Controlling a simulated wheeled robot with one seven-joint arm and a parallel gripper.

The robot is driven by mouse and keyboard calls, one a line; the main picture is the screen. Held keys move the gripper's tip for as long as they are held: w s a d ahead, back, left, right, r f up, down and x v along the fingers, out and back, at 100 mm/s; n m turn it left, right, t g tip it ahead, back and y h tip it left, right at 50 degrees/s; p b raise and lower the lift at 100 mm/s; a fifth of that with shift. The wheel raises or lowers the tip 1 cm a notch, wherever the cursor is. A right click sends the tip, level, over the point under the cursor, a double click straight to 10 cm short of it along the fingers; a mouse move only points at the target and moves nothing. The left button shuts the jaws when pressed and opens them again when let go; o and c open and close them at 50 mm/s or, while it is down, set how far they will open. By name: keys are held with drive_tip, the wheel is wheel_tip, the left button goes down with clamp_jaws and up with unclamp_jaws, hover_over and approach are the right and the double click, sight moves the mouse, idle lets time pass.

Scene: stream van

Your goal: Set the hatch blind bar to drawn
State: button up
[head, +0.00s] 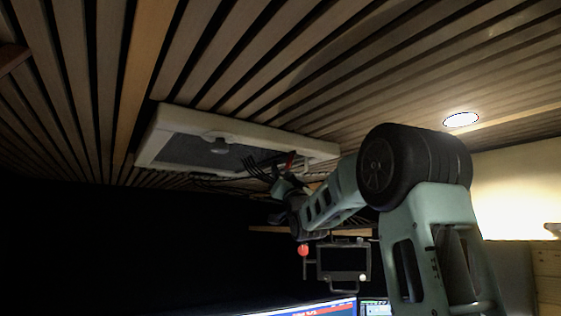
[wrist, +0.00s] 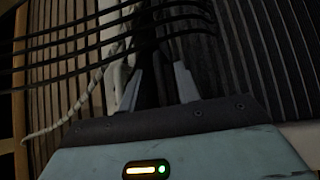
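The ceiling hatch (head: 150,150) is a white rectangular frame around a dark mesh panel, left of the middle in the head view. I cannot tell for sure which part is the blind bar. My gripper (head: 268,176) is raised near the hatch's right part, just under it; its fingertips are dark and hard to make out. In the wrist view my gripper (wrist: 157,82) points at dark slats and a pale strip, partly behind black lines. I cannot tell whether it touches anything.
Wooden slats (head: 290,60) cover the ceiling around the hatch. A round lamp (head: 461,119) is lit at the right. A dark monitor (head: 343,262) and a red ball (head: 303,250) are below my arm. A pale twisted cord (wrist: 75,108) crosses the wrist view.

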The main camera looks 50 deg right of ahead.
drive_tip(key=shift+p+x, duration=0.4)
drive_tip(key=shift+x, duration=0.55)
